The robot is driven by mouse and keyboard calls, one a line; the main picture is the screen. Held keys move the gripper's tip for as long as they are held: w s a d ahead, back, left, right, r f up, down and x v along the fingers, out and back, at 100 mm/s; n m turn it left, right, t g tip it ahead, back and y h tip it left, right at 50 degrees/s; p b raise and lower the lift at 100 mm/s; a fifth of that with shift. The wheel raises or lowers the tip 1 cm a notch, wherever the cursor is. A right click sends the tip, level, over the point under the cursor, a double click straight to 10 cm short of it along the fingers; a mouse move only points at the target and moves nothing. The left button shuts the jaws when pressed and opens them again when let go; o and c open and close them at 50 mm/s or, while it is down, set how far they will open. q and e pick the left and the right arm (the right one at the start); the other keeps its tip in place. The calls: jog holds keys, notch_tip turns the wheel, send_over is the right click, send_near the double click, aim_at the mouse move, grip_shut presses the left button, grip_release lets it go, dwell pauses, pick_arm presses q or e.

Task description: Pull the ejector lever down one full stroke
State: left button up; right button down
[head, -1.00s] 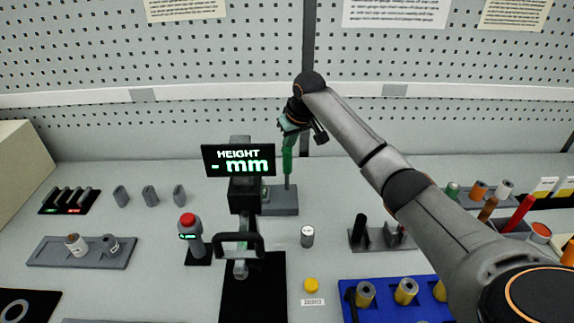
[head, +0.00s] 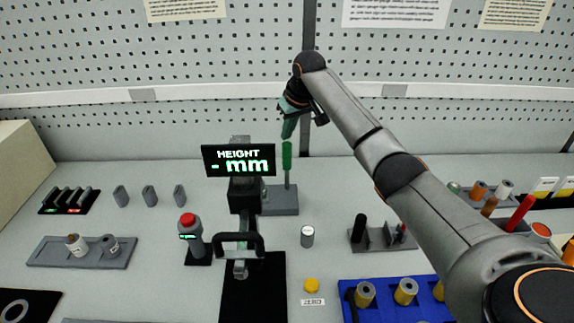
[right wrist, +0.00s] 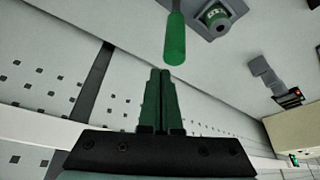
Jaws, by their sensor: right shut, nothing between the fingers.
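The ejector lever (head: 287,157) has a green grip on a thin rod and stands upright on a grey base (head: 284,201) behind the height display. Its green grip (right wrist: 175,38) also shows in the right wrist view, just beyond my fingertips. My right gripper (head: 288,130) is above the lever in the head view. In the right wrist view my right gripper (right wrist: 160,72) has its two green fingers together with nothing between them, and a gap separates them from the grip. The display partly hides the lever's base. My left gripper is not in view.
The height display (head: 239,161) stands on a black column in front of the lever. A red-topped button post (head: 188,222) is left of it. A small grey cylinder (head: 307,236) and a yellow button (head: 311,285) are to the right. The pegboard wall rises behind.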

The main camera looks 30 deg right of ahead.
jog(key=shift+w+d+r, duration=0.1)
jog(key=shift+r, duration=1.2)
jog(key=shift+w+d+r, duration=0.1)
jog(key=shift+r, duration=1.15)
